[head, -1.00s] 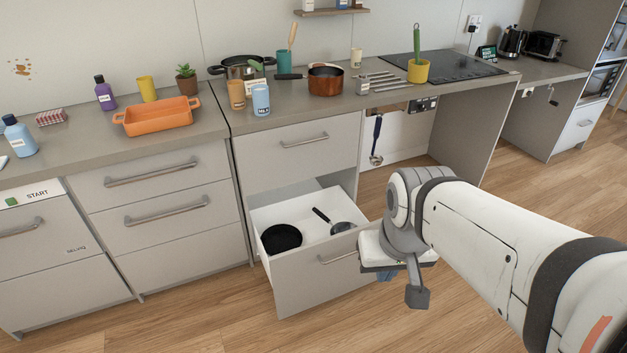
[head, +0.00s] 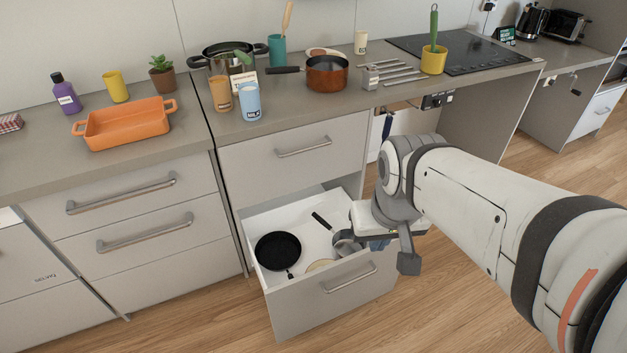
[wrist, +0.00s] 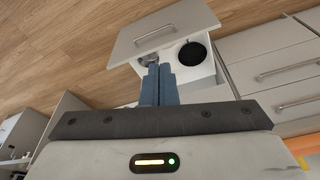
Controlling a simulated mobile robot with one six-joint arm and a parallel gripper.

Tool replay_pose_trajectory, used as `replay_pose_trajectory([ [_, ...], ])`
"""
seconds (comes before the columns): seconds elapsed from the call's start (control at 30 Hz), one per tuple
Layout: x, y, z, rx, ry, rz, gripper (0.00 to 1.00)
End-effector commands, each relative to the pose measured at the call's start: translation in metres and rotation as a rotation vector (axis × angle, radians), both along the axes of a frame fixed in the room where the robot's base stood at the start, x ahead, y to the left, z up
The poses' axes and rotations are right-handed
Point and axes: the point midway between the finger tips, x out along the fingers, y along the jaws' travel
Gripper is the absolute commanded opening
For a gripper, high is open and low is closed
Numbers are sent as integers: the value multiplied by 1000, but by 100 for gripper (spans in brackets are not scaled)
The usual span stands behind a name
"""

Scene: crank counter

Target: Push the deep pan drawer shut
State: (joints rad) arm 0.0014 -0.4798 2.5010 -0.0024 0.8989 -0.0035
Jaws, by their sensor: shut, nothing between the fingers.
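The deep pan drawer (head: 335,300) is pulled out from the lower part of the counter, below a closed drawer. It holds a black frying pan (head: 278,251) and a grey pan with a dark handle (head: 345,243), partly hidden by my arm. My gripper (head: 379,244) is at the drawer's right side in the head view, its fingers mostly hidden behind my wrist. In the wrist view the blue fingers (wrist: 158,84) are together and empty, pointing toward the drawer (wrist: 163,32). I cannot tell whether they touch it.
Wood floor (head: 440,310) is clear in front.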

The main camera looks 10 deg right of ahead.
Motion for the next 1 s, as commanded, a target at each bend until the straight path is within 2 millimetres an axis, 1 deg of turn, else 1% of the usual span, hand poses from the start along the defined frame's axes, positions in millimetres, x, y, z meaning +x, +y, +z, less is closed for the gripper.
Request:
replay_pose_trajectory([
  [0.43, 0, 0, -1, -1, -1, 1, 0],
  [0.57, 8, -8, -9, -35, -10, 19, 0],
  [0.67, 24, -17, -25, -98, -31, 65, 0],
  [0.9, 79, -63, -76, -306, -97, 272, 0],
  [1.0, 101, -77, -99, -376, -122, 387, 0],
])
